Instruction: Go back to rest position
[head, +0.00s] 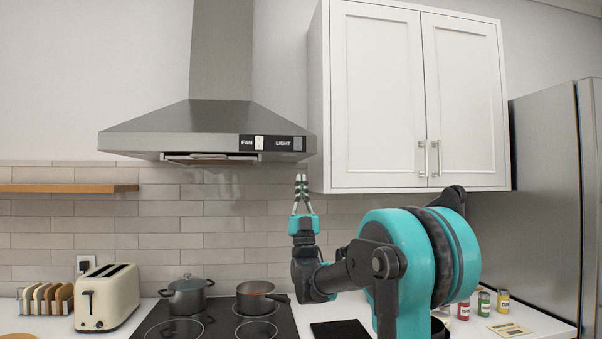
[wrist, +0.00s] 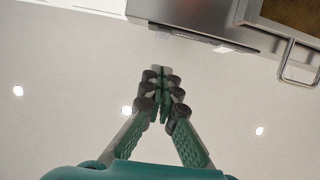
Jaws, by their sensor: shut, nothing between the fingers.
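My gripper (head: 301,183) points straight up in the head view, in front of the tiled wall between the range hood and the white wall cabinet. Its fingers meet at the tips and hold nothing. In the wrist view my gripper (wrist: 162,73) is also shut, with the ceiling behind it. My teal and black arm is folded low at the right of the head view and hides part of the counter.
A steel range hood (head: 212,128) hangs left of my gripper, and a white cabinet (head: 380,100) hangs to its right. Below are a hob (head: 215,325), two pots, a cream toaster (head: 107,297), a toast rack (head: 46,299) and several small cans. A fridge (head: 545,190) stands at right.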

